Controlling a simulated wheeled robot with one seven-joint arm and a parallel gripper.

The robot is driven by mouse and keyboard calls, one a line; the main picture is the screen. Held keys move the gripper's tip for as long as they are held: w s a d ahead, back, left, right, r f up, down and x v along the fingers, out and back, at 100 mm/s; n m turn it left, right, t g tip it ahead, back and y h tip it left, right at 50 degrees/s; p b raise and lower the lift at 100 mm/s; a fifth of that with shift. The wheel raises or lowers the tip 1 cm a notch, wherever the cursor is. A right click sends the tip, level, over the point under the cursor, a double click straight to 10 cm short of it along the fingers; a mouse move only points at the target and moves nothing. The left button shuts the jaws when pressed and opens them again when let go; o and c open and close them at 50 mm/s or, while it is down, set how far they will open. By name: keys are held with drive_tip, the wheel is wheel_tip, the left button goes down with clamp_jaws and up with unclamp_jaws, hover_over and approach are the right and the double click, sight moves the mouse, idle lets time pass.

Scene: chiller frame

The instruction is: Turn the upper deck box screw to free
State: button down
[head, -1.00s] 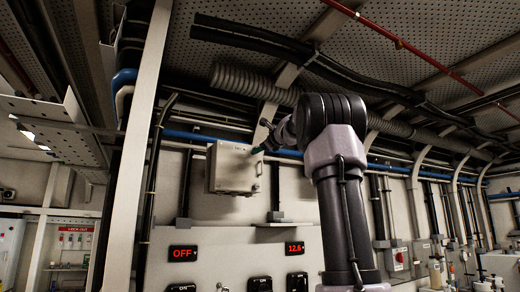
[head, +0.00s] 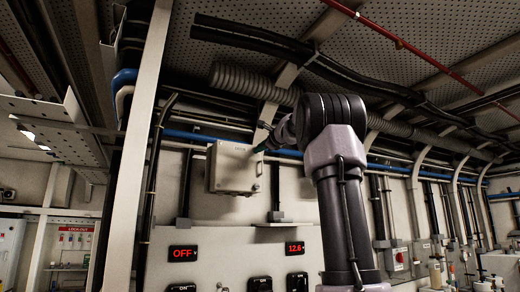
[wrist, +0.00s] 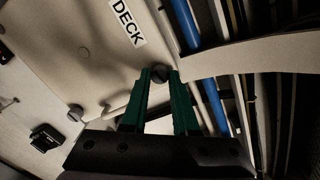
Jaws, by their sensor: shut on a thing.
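The pale deck box (head: 232,168) hangs on the back wall in the head view. Its lid, with a label reading DECK (wrist: 128,22), fills the upper left of the wrist view. The upper screw (wrist: 160,75), a small dark round head, sits at the lid's edge. My gripper (wrist: 160,72) has its two green fingers on either side of this screw, shut on it. In the head view my gripper (head: 261,148) is small and touches the box's upper right edge. A second dark screw (wrist: 75,113) shows lower on the same edge, clear of the fingers.
A blue pipe (head: 190,135) runs behind the box, and a grey corrugated duct (head: 245,82) passes above it. A pale upright post (head: 145,150) stands to the left. A panel with a red OFF display (head: 183,252) is below.

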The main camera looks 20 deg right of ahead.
drive_tip(key=shift+n+h, duration=0.3)
drive_tip(key=shift+n, duration=7.1)
drive_tip(key=c, duration=0.7)
unclamp_jaws()
drive_tip(key=shift+s, duration=0.1)
drive_tip(key=s, duration=1)
drive_tip(key=shift+s+d+r, duration=0.15)
drive_tip(key=shift+s+r, duration=0.1)
drive_tip(key=shift+s, duration=0.05)
